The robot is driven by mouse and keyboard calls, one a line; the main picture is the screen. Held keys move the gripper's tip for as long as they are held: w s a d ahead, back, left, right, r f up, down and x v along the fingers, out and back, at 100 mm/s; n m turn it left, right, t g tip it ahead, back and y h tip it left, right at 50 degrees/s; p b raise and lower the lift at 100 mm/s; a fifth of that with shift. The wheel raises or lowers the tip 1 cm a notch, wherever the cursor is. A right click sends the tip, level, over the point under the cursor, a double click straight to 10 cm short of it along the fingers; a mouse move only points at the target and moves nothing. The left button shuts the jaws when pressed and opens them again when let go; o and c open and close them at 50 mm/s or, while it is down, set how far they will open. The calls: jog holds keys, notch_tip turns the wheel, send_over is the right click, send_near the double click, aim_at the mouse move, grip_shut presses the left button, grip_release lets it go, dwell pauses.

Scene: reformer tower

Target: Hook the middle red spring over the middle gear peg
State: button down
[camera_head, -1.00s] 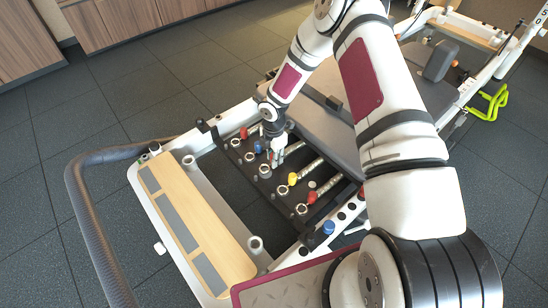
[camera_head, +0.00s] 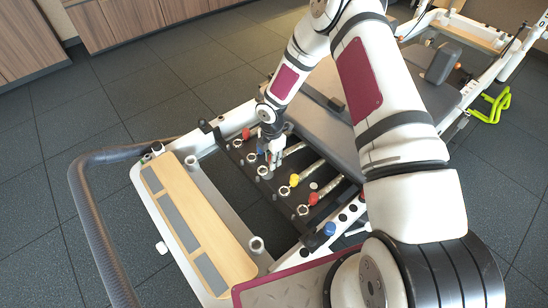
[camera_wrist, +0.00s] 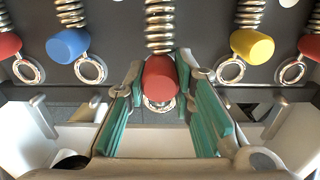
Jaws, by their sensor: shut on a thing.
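The middle red spring shows in the wrist view as a silver coil (camera_wrist: 159,25) with a red end cap (camera_wrist: 159,77) and a metal ring (camera_wrist: 160,103) below it. My gripper (camera_wrist: 162,108) has its green-padded fingers on either side of the red cap and is shut on this spring end. In the head view my gripper (camera_head: 271,164) is low over the middle of the dark spring bar (camera_head: 275,187) and hides most of the middle cap. I cannot clearly make out the middle gear peg, nor whether the ring is around it.
A blue-capped spring (camera_wrist: 68,45) is left of my gripper and a yellow-capped one (camera_wrist: 252,45) right, with red-capped springs outside them. A wooden platform (camera_head: 197,225) and a grey curved rail (camera_head: 93,230) lie on the left. The carriage (camera_head: 325,130) is behind.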

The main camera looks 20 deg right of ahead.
aim_at(266, 168)
jog(key=shift+s+a, duration=0.3)
jog(key=shift+a, duration=0.35)
jog(key=shift+s+a, duration=0.25)
jog(key=shift+a, duration=0.4)
jog(key=shift+f+b, duration=0.15)
jog(key=shift+b, duration=0.15)
jog(key=shift+f, duration=0.2)
jog(key=shift+f, duration=0.15)
jog(key=shift+f+b, duration=0.5)
jog(key=shift+b, duration=0.05)
jog(key=shift+d, duration=0.1)
jog(key=shift+w+d+f+b, duration=0.1)
jog(key=shift+f+b, duration=0.25)
jog(key=shift+f, duration=0.1)
